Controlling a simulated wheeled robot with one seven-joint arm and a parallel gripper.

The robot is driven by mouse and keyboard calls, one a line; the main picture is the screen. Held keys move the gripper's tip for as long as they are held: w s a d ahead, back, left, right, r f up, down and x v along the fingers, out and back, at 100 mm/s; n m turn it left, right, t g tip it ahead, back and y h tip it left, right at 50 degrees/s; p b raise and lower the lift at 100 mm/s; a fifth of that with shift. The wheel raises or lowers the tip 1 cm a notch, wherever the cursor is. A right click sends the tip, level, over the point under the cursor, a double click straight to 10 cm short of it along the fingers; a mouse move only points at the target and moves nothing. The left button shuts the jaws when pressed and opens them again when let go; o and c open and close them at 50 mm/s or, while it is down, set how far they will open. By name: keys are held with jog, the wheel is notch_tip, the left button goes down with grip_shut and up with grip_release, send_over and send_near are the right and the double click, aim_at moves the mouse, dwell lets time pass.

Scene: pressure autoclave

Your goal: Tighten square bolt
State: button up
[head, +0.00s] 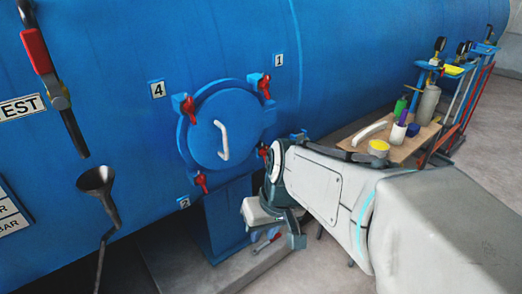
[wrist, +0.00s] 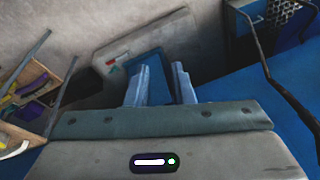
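A round blue hatch (head: 219,125) with a white curved handle (head: 222,141) is on the side of the big blue tank. Red clamp bolts sit around its rim: upper left (head: 187,105), upper right (head: 265,87), lower left (head: 201,182) and lower right (head: 264,153), the last close beside my arm. I cannot tell which is the square bolt. My gripper (head: 275,232) hangs low, right of the blue pedestal and below the hatch, apart from the bolts. In the wrist view its two fingers (wrist: 162,88) are apart with nothing between them.
A wooden table (head: 400,150) with bottles and cups stands right. Number plates 4 (head: 157,89), 1 (head: 279,60) and 2 (head: 184,202) mark the bolts. A funnel (head: 97,182) is at left.

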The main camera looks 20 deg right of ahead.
jog(key=w+d+f+n+t+y+b, duration=0.1)
jog(key=w+d+f+t+y+b, duration=0.25)
jog(key=w+f+b, duration=0.45)
jog(key=w+d+f+n+t+y+b, duration=0.2)
jog(key=w+f+y+b, duration=0.25)
jog(key=w+b, duration=0.4)
jog(key=w+d+f+t+h+b, duration=0.2)
jog(key=w+d+f+t+b, duration=0.25)
jog(key=d, duration=0.75)
jog(key=w+d+f+t+h+b, duration=0.25)
jog(key=w+d+t, duration=0.35)
jog(key=d, duration=0.5)
jog(key=w+a, duration=0.2)
jog(key=w, duration=0.4)
jog(key=w+a+g+b, duration=0.1)
jog(key=w+a, duration=0.1)
jog(key=w, duration=0.5)
jog(key=shift+w+a+r+y, duration=0.2)
jog(key=shift+a+r+y, duration=0.15)
jog(key=shift+y, duration=0.1)
grip_shut()
